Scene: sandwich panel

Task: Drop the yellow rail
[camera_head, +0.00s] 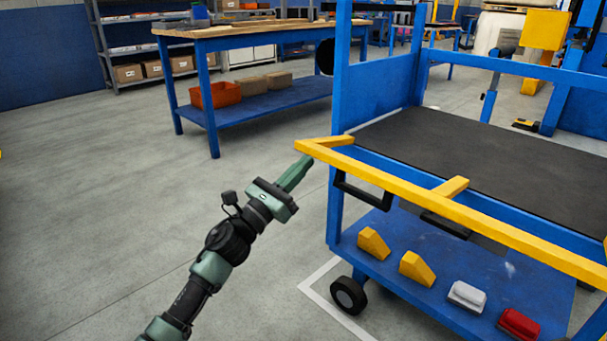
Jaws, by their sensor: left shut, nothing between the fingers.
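The yellow rail (400,186) is a long bar along the near side of a blue cart (339,190). It runs from the cart's near left corner down to the right edge of the picture. A short yellow arm at its left end reaches back to the cart's post, and another short piece joins it near the middle. My left gripper (308,160) is green and shut with nothing in it. Its tips are just below and left of the rail's left end; I cannot tell whether they touch it. My right gripper is not in view.
The cart's dark top (480,155) is bare. Its lower shelf holds two yellow wedges (373,243), a white block (467,296) and a red block (519,323). A workbench (215,32) stands behind. The grey floor at left is clear.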

